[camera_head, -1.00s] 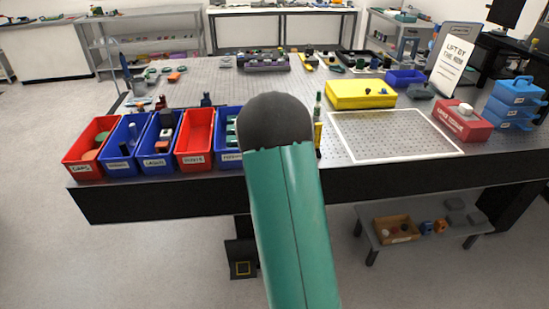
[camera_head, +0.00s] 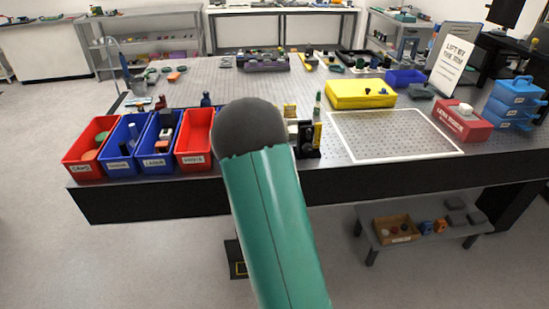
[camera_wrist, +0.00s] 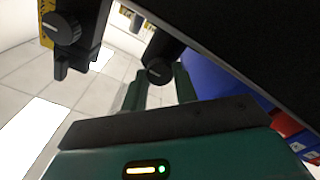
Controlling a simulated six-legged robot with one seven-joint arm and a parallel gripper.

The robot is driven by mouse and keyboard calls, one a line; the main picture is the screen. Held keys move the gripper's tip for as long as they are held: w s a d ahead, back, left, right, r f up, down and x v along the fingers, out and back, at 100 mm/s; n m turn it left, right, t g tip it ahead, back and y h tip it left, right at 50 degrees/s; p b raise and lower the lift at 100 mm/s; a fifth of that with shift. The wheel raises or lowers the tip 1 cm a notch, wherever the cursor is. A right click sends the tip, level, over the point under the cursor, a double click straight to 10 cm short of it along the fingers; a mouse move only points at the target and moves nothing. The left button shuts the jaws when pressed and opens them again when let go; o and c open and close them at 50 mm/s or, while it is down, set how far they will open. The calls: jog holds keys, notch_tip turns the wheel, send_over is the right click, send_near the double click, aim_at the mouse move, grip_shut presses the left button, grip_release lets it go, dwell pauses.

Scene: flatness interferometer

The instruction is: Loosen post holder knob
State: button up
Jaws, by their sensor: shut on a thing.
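In the wrist view my gripper (camera_wrist: 158,82) has its green fingers on either side of a round black knob (camera_wrist: 159,71) and is shut on it. The knob sits at the end of a black post holder (camera_wrist: 166,42). A second black post holder with a ridged knob (camera_wrist: 62,28) and a yellow part beside it stands apart at the upper left. In the head view a black holder with a yellow part (camera_head: 309,140) stands at the table's front edge. There my green arm hides my gripper and the held knob.
A row of labelled red and blue bins (camera_head: 90,150) lines the table's front left. A yellow case (camera_head: 360,93), a white-framed area (camera_head: 400,150) and a red box (camera_head: 462,122) lie on the right. A low shelf (camera_head: 425,240) stands beneath.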

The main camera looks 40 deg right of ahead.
jog(key=shift+f, duration=0.1)
jog(key=o, duration=1)
jog(key=shift+d, duration=0.15)
jog(key=shift+c, duration=0.2)
jog(key=shift+s, duration=0.1)
jog(key=shift+a, duration=0.2)
